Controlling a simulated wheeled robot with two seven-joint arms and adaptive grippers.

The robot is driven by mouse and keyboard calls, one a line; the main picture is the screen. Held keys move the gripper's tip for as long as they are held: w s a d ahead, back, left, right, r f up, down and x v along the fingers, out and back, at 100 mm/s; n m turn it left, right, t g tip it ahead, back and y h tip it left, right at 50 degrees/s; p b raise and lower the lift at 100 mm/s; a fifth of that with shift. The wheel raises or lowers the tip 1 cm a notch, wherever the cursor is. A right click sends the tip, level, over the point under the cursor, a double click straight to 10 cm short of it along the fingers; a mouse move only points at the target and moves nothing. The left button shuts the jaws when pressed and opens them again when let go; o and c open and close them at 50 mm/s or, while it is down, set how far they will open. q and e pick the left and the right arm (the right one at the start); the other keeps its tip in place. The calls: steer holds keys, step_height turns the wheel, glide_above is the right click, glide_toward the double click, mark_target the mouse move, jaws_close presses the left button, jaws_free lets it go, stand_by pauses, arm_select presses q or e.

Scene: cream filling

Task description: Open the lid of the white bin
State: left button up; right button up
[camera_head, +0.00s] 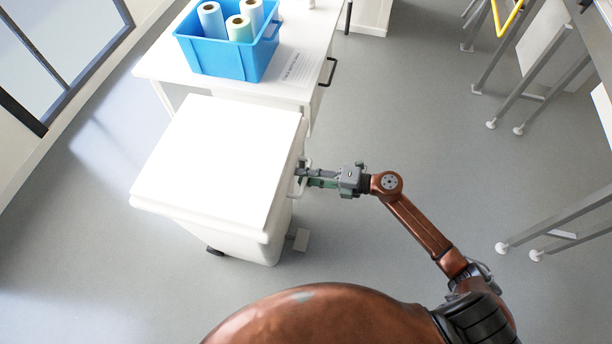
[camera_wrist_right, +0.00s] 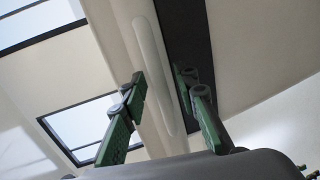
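The white bin (camera_head: 238,242) stands left of centre in the head view, with its flat white lid (camera_head: 222,158) lying shut on top. A pale handle (camera_head: 304,181) sticks out from the bin's right side. My right gripper (camera_head: 308,177) reaches in from the right and is at this handle. In the right wrist view, the two green fingers of the gripper (camera_wrist_right: 160,88) stand apart, with a long pale bar (camera_wrist_right: 153,75) seen between them. I cannot tell whether the fingers touch it. My left gripper is not in view.
A white table (camera_head: 160,62) behind the bin holds a blue crate (camera_head: 215,62) with rolls and a printed sheet (camera_head: 300,66). A pedal-like white piece (camera_head: 299,240) is low on the bin's right. Metal frame legs (camera_head: 525,105) stand at right; the floor between is clear.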

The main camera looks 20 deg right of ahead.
steer(key=shift+c, duration=0.3)
jaws_close()
stand_by(0.3)
